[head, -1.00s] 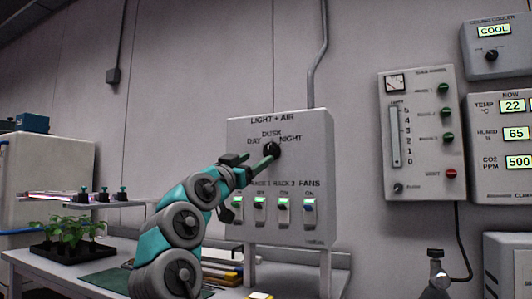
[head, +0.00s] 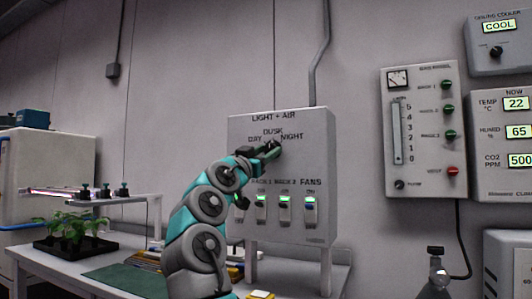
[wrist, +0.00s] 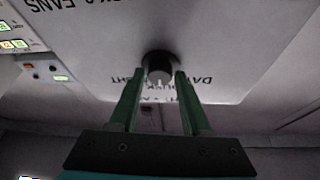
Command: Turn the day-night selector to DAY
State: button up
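The day-night selector, a dark round knob (wrist: 158,66), sits on the grey LIGHT + AIR box (head: 290,225) under the labels DAY, DUSK and NIGHT. In the wrist view the lettering is upside down. My gripper (wrist: 159,73) is open, with one green finger on each side of the knob. The fingertips look close to the knob, with narrow gaps. In the head view my gripper (head: 268,150) covers most of the knob, and I cannot clearly tell where its pointer aims.
Below the knob is a row of lit rocker switches (head: 285,203), including FANS, partly behind my arm. A panel with green and red buttons (head: 424,130) hangs to the right. A bench (head: 60,267) with seedlings (head: 74,230) is at the left.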

grip_shut()
jog(key=shift+f+n+b, duration=0.1)
jog(key=shift+n+b, duration=0.2)
jog(key=shift+b, duration=0.1)
jog(key=shift+s+d+n+t+y+b, duration=0.1)
jog(key=shift+n+t+y+b, duration=0.15)
jog(key=shift+n+y+b, duration=0.9)
jog(key=shift+w+d+n+t+y+b, duration=0.1)
jog(key=shift+n+t+y+b, duration=0.3)
jog(key=shift+n, duration=1.4)
jog(key=shift+s+n+t+y+b, duration=0.15)
jog(key=shift+n+y+b, duration=0.6)
jog(key=shift+n, duration=0.7)
jog(key=shift+d+r+n+y+p, duration=0.15)
jog(key=shift+n+y+p, duration=0.35)
jog(key=shift+n, duration=0.4)
jog(key=shift+d+r+n+y+p, duration=0.1)
jog(key=shift+n+y+p, duration=0.2)
jog(key=shift+n+y, duration=0.7)
jog(key=shift+n, duration=0.4)
jog(key=shift+a+f+n+p, duration=0.1)
jog(key=shift+n+p, duration=0.25)
jog(key=shift+n, duration=0.05)
